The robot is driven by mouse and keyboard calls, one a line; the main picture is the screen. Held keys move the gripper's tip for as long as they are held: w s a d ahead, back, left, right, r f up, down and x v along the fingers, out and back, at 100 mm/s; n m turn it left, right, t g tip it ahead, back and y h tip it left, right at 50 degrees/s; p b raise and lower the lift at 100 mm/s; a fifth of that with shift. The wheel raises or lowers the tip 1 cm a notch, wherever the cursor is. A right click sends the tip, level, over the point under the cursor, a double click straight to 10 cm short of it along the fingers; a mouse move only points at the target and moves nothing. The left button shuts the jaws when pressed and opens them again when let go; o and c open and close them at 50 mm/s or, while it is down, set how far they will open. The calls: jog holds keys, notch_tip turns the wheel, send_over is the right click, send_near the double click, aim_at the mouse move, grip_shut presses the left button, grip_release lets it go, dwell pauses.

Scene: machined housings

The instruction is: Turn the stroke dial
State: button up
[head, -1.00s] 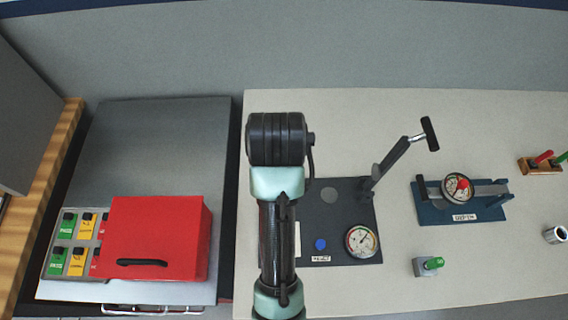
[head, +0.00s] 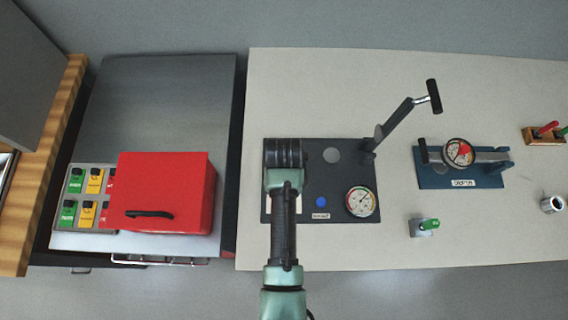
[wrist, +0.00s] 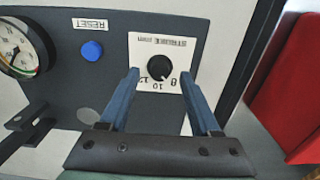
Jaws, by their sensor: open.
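The stroke dial (wrist: 160,67) is a small black knob on a white plate (wrist: 144,46) marked "STROKE" with numbers, in the wrist view. The plate is fixed on a dark panel (wrist: 110,15). My gripper (wrist: 160,80) is open, its two blue fingers on either side of the dial in the picture. I cannot tell whether the fingers touch it or stand above it. In the head view my arm hides the dial and the gripper, over the left part of the dark panel (head: 330,185).
The panel bears a blue RESET button (wrist: 92,50), a round gauge (head: 361,201) and an upright lever (head: 395,125). A red box (head: 165,190) stands to the left. A blue fixture (head: 460,178) and a green-topped block (head: 424,227) are on the right. The table front is clear.

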jog(key=shift+f, duration=0.8)
grip_shut()
